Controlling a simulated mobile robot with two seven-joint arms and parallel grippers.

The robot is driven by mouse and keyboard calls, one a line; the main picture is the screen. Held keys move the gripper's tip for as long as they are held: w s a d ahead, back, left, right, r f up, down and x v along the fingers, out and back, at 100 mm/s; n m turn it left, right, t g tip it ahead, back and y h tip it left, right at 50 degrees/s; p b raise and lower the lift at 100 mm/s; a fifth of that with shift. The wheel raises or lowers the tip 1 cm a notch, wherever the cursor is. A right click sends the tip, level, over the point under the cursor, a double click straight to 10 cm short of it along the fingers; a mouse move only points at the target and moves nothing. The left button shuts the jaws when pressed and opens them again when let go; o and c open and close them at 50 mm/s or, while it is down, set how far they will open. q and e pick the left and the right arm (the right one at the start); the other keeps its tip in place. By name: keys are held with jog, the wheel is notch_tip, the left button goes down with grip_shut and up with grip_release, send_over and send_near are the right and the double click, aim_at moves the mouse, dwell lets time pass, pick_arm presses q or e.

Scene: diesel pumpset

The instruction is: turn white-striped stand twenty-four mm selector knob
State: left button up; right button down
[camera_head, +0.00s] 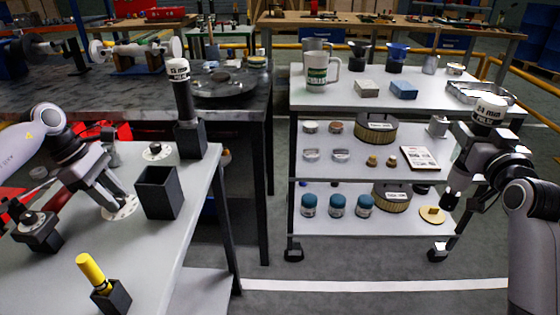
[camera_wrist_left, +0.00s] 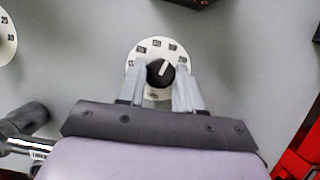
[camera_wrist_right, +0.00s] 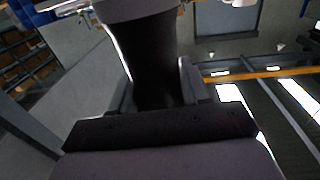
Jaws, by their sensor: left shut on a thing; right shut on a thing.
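The selector knob (camera_wrist_left: 160,72) is black with a white stripe and sits on a round white dial plate (camera_wrist_left: 153,47) with marked positions. In the left wrist view its stripe points up and slightly right. My left gripper (camera_wrist_left: 160,90) is shut on the knob, one finger on each side. In the head view my left gripper (camera_head: 116,201) reaches down to this dial (camera_head: 124,210), hiding the knob. My right gripper (camera_head: 468,168) is shut on a dark tool handle (camera_wrist_right: 150,60) with a white, labelled top (camera_head: 490,108), held up near the trolley's right side.
Another dial (camera_head: 157,152) lies farther back on the left table. A black-handled tool with a white top (camera_head: 178,70) stands in a block beside it. An open black box (camera_head: 160,190) and a yellow-handled tool (camera_head: 90,270) stand nearer. A shelved trolley (camera_head: 335,172) is at right.

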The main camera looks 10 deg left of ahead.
pick_arm(q)
jog(key=shift+w+r+m, duration=0.1)
jog(key=shift+m, duration=0.3)
pick_arm(e)
jog(key=shift+r, duration=0.25)
pick_arm(q)
jog(key=o, duration=1)
jog(key=shift+o, duration=0.2)
jog(key=p+v, duration=0.1)
jog(key=v, duration=1.1)
jog(key=shift+w, duration=0.15)
pick_arm(e)
jog(key=shift+r, duration=0.6)
pick_arm(q)
jog(key=shift+d, duration=0.1)
jog(key=shift+r, duration=0.1)
